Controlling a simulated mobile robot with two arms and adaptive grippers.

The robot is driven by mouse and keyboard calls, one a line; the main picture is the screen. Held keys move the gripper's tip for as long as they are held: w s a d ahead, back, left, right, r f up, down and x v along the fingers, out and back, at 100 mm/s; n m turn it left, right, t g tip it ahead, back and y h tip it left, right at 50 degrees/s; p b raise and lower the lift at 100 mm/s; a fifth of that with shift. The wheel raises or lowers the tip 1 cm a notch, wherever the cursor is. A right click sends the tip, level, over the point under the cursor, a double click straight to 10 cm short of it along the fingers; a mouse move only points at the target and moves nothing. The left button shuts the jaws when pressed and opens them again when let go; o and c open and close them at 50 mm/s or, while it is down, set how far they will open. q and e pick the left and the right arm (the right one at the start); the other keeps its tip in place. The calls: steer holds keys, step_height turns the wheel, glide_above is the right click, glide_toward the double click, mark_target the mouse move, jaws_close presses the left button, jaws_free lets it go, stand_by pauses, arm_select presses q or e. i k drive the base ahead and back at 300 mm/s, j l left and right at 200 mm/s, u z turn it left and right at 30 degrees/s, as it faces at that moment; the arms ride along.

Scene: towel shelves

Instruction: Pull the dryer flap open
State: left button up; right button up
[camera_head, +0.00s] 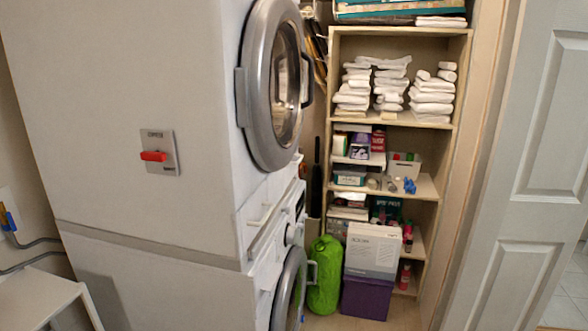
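The dryer (195,60) is the upper of two stacked white machines at the left, seen mostly from its side. Its round flap (258,85) has a wide grey rim and dark glass, and faces right. It lies against the front of the dryer and looks closed. A dark handle (308,78) stands out at the flap's far right edge. The hinge side (241,98) is at the near left edge. Neither of my grippers is in view, and nothing touches the flap.
The lower machine (160,280) has its own round door (288,290). A shelf unit (438,186) with towels stands behind. A green bag (325,275) and stacked boxes (371,252) stand near the machines. A white door (530,170) is at the right.

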mark_target(289, 171)
steer(key=u, duration=0.35)
steer(key=i+l+u, duration=0.2)
steer(key=l+u, duration=0.2)
steer(key=i+l+u, duration=0.15)
steer(key=l+u, duration=0.2)
steer(key=i+l+u, duration=0.15)
steer(key=l+u, duration=0.25)
